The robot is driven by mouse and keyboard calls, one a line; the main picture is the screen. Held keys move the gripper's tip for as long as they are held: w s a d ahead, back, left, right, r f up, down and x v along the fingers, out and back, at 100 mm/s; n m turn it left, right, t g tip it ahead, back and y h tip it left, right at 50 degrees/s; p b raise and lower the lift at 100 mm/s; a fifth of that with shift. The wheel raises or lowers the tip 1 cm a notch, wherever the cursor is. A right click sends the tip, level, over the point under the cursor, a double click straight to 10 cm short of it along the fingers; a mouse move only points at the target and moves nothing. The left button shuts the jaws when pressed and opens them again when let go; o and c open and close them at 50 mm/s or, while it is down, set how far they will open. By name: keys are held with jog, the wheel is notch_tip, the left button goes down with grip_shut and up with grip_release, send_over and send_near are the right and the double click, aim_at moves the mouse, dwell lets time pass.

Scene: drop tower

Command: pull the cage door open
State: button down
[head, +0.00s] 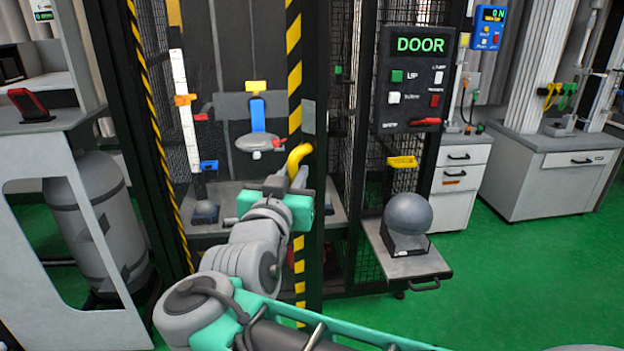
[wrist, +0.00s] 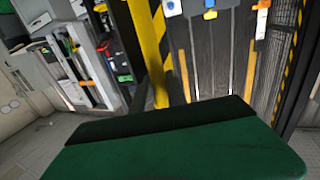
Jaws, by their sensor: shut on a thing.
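The cage door's edge (head: 294,55) carries yellow and black stripes in the head view. A yellow handle (head: 300,155) sticks out from it at mid-height. My gripper (head: 296,178) is at this handle, shut on it; the fingers are mostly hidden behind my wrist. I cannot tell how far the door stands open.
A black control panel (head: 418,75) marked DOOR hangs on the mesh at right. Below it a grey ball (head: 408,213) rests on a small shelf (head: 400,264). A grey tank (head: 98,215) stands at left. Green floor (head: 490,280) is clear at right.

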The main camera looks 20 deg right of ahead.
jog(key=shift+s+a, duration=0.15)
jog(key=shift+a, duration=0.1)
jog(key=c, duration=1.3)
grip_release()
